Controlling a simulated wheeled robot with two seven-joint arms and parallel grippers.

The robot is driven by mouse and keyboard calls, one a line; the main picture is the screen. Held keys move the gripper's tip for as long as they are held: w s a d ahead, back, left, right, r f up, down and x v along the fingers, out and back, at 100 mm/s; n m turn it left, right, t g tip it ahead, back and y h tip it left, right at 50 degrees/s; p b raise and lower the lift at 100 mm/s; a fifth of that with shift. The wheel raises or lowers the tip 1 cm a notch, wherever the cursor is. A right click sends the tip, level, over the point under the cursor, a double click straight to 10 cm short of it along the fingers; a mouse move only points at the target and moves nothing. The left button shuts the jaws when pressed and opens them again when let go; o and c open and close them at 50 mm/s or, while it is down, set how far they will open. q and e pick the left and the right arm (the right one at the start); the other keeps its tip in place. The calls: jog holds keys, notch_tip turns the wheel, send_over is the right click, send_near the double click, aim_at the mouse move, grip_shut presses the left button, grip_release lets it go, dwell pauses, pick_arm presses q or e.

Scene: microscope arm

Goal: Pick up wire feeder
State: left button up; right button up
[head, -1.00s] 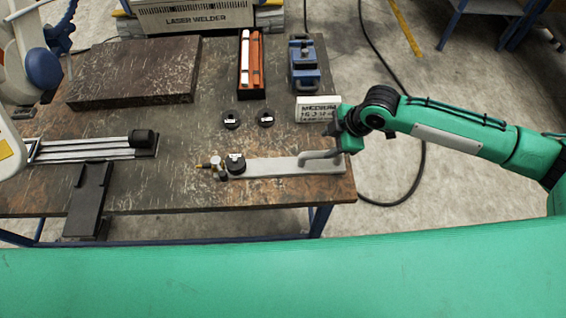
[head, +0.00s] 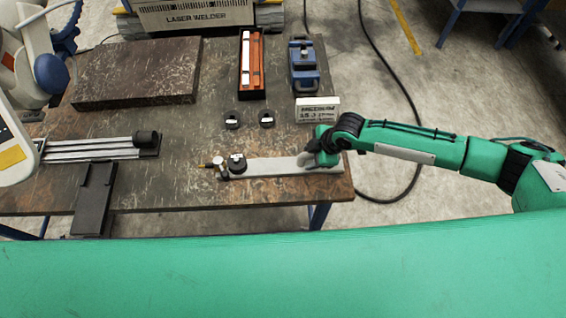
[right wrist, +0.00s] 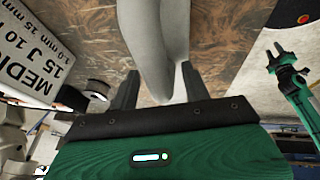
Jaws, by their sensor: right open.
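A long pale grey bar (head: 265,167) lies along the table's front right. It has a black round knob (head: 237,163) and a brass fitting at its left end, and a raised handle at its right end. It appears to be the wire feeder, though no label shows this. My right gripper (head: 308,158) is at the handle end and hides part of it. In the right wrist view, the open fingers (right wrist: 158,88) stand on either side of a smooth grey piece (right wrist: 158,45). A green arm with a small gripper (right wrist: 284,58) shows there at right, likely my left; its jaws are unclear.
Two black discs (head: 232,120), an orange tray (head: 251,80) and a blue device (head: 303,68) are farther back. A dark slab (head: 137,75) and a railed fixture (head: 95,149) are left. Bare table surrounds the bar.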

grip_shut()
jog(key=shift+a+r, duration=0.1)
dwell(0.3)
jog(key=shift+r, duration=0.1)
jog(key=shift+w+r, duration=0.1)
jog(key=shift+r, duration=0.4)
notch_tip(320, 180, up, 19)
jog(key=b, duration=0.4)
jog(key=shift+f, duration=0.2)
